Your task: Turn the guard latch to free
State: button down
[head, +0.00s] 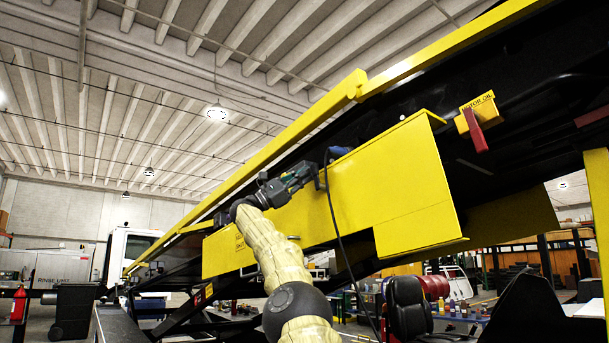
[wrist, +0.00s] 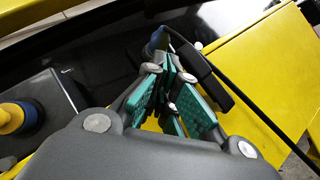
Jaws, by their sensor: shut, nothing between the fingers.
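My gripper (head: 308,172) is raised along the yellow guard panel (head: 395,180) of the belt loader. In the wrist view its green-padded fingers (wrist: 173,88) are shut with nothing held. Just beyond the fingertips is a blue part (wrist: 157,42) joined to a black cable; it also shows in the head view (head: 338,152). I cannot tell whether the fingers touch it. I cannot make out which part is the guard latch, or its position. A red handle on a yellow block (head: 475,132), labelled "MOTOR OIL", is to the right, away from my gripper.
A black cable (head: 337,225) hangs down the panel beside my gripper. A yellow knob with a blue collar (wrist: 12,118) is at left in the wrist view. A yellow rail (head: 300,110) slopes above.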

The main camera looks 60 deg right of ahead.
jog(key=w+a+f+p, duration=0.1)
jog(key=w+p, duration=0.3)
jog(key=w, duration=0.2)
jog(key=w+a+f+p, duration=0.1)
jog(key=w+p, duration=0.3)
jog(key=w, duration=0.2)
jog(key=shift+w+a+f+p, duration=0.2)
jog(key=shift+a+f+p, duration=0.1)
jog(key=shift+f, duration=0.05)
jog(key=shift+w, duration=0.1)
dwell(0.3)
